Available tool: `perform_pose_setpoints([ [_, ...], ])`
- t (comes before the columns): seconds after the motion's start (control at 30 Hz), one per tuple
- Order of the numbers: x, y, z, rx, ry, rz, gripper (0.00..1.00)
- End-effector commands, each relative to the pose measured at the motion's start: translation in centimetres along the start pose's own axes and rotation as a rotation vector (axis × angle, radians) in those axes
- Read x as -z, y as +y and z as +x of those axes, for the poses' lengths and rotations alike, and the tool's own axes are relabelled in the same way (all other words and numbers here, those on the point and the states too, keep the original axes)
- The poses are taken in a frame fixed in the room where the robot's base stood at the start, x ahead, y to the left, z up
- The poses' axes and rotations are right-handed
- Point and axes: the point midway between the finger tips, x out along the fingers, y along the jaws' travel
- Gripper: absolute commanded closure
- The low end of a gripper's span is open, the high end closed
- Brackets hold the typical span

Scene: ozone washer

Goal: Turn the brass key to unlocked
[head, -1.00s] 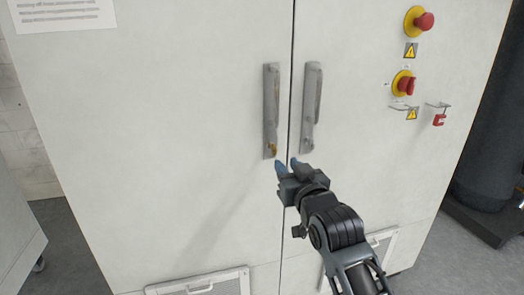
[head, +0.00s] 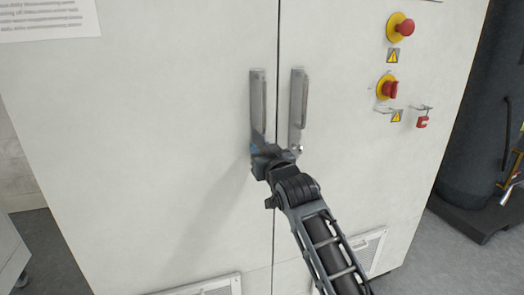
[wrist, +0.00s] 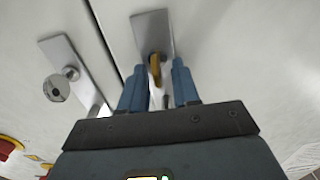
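The brass key (wrist: 155,68) sits at the lower end of the left door's handle plate (head: 257,105), which also shows in the wrist view (wrist: 152,28). My gripper (head: 256,148) is at the bottom of that plate and hides the key in the head view. In the wrist view my two blue fingers (wrist: 158,72) are apart, one on each side of the key. The key seems nearer the left finger; I cannot tell whether they touch.
The right door's handle plate (head: 298,105) is close beside, across the door seam, with a round lock (wrist: 57,88). Red buttons on yellow discs (head: 400,27) and a red padlock (head: 422,122) are farther right. A dark cylinder (head: 475,120) stands at the right edge.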

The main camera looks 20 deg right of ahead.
Motion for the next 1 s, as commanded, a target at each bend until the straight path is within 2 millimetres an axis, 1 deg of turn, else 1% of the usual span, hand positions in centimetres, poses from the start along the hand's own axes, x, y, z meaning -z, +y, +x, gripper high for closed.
perform_pose_setpoints([
  [0.13, -0.01, 0.00, -0.02, 0.000, 0.000, 0.000, 0.69],
  [0.17, -0.01, 0.01, -0.02, 0.000, 0.000, 0.000, 0.71],
  [0.47, -0.02, 0.01, -0.04, 0.000, 0.000, 0.000, 1.00],
  [0.8, -0.03, 0.02, -0.04, 0.000, 0.000, 0.003, 1.00],
  [1.0, -0.08, 0.07, -0.04, 0.000, -0.001, 0.046, 1.00],
])
